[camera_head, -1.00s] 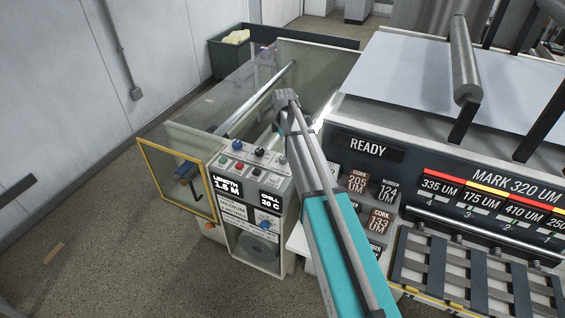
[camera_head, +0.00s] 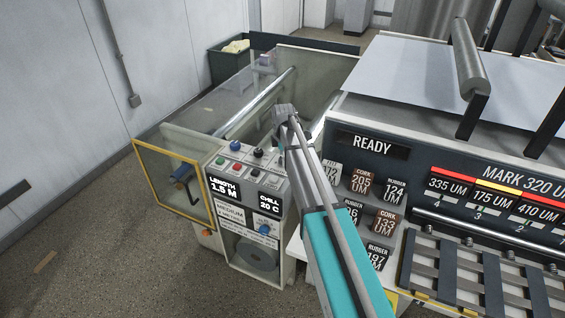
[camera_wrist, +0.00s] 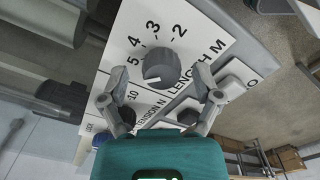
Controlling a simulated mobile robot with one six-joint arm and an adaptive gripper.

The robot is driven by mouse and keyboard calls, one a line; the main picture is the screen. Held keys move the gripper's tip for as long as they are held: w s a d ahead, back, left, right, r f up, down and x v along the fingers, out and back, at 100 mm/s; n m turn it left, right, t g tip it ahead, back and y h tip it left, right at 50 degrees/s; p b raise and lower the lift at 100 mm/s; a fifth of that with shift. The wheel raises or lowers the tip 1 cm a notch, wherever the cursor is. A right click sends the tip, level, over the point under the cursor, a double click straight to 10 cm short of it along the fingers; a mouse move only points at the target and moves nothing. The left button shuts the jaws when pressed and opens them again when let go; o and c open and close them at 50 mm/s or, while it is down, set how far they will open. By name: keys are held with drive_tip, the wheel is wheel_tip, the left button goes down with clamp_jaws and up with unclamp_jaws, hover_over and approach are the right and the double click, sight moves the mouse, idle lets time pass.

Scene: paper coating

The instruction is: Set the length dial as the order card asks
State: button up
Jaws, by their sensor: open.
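In the wrist view the grey round length dial (camera_wrist: 161,66) sits on a white plate marked LENGTH M, with numbers 2 to 5 around it. A white mark shows on its lower edge. My gripper (camera_wrist: 163,78) is open, its two fingers on either side of the dial; I cannot tell whether they touch it. In the head view my gripper (camera_head: 283,109) is above the far side of the button panel, and the dial is hidden. The length display (camera_head: 222,187) reads 1.5 M. A white card (camera_head: 235,213) below it reads MEDIUM; its other lines are too small to read.
A tension dial (camera_wrist: 99,127) is beside the length dial in the wrist view. Coloured buttons (camera_head: 236,146) stand on the panel. An open yellow-framed guard door (camera_head: 140,180) is at left. A READY display (camera_head: 370,143) and roller labels (camera_head: 363,181) are at right.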

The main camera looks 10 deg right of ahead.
drive_tip(key=shift+f, duration=0.25)
drive_tip(key=shift+c, duration=0.2)
drive_tip(key=shift+a, duration=0.1)
clamp_jaws()
